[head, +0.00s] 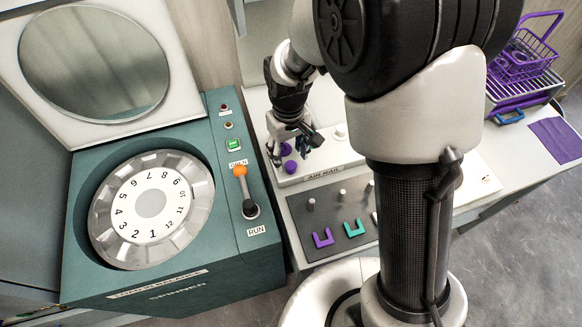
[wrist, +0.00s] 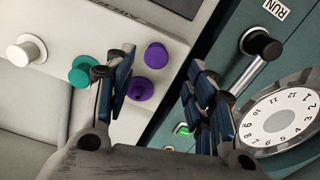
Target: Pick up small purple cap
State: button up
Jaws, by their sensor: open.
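Two purple caps stand on the white air rail. In the head view one purple cap (head: 291,167) is nearer the label and the other purple cap (head: 286,149) is just behind it. The wrist view shows them as a round purple cap (wrist: 156,55) and a second purple cap (wrist: 140,88), slightly apart. They look close in size; I cannot tell which is the small one. My gripper (head: 296,150) is open and empty above the rail. In the wrist view my gripper (wrist: 160,66) has both caps between its fingers, nearer the left finger.
A teal cap (wrist: 84,72) and a white cap (wrist: 26,50) stand farther along the rail. A grey peg plate (head: 325,200) lies in front. A purple basket (head: 525,60) is far right.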

aim_at(291, 165)
jog(key=f, duration=0.2)
jog(key=f+b, duration=0.2)
jog(key=f, duration=0.1)
jog(key=shift+w+d+f, duration=0.1)
jog(key=shift+d+f, duration=0.2)
jog(key=shift+f, duration=0.05)
jog(key=shift+r, duration=0.1)
jog(key=c, duration=0.9)
jog(key=shift+o, duration=0.2)
jog(key=shift+r, duration=0.1)
